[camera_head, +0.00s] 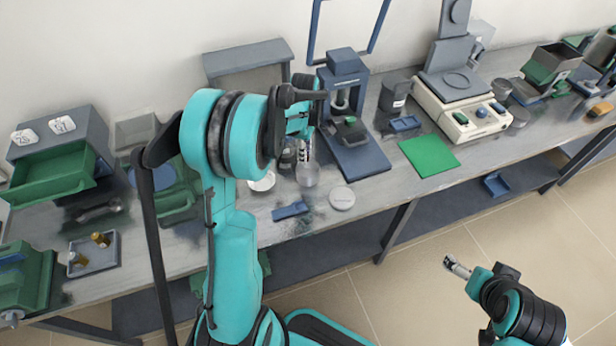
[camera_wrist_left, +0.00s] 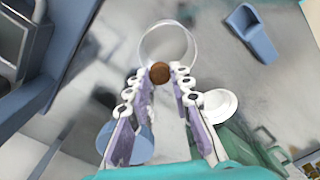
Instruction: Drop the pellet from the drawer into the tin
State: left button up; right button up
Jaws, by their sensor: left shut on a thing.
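My left gripper (camera_head: 306,154) hangs over the bench, just above the round silver tin (camera_head: 308,176). In the left wrist view, its fingertips (camera_wrist_left: 160,72) are shut on a small brown pellet (camera_wrist_left: 159,74). The open tin (camera_wrist_left: 167,30) shows behind the pellet, which overlaps the tin's near rim; the height between them is unclear. The pellet cannot be made out in the head view. The green drawer (camera_head: 50,175) at the left stands pulled out of its grey cabinet. My right gripper (camera_head: 457,267) is over the floor, away from the bench; its jaw opening is too small to tell.
A white dish (camera_head: 263,182) sits left of the tin. A round pale lid (camera_head: 342,198) and a blue scoop (camera_head: 290,211) lie near the front edge. A dark blue press (camera_head: 355,157) stands right of the tin. A green mat (camera_head: 429,153) lies farther right.

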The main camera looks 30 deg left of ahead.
pick_arm(q)
jog(key=shift+f+b, duration=0.35)
jog(key=shift+f, duration=0.6)
jog(key=o, duration=0.8)
jog(key=shift+c, duration=0.2)
jog(key=shift+r, duration=0.1)
notch_tip(320, 180, up, 12)
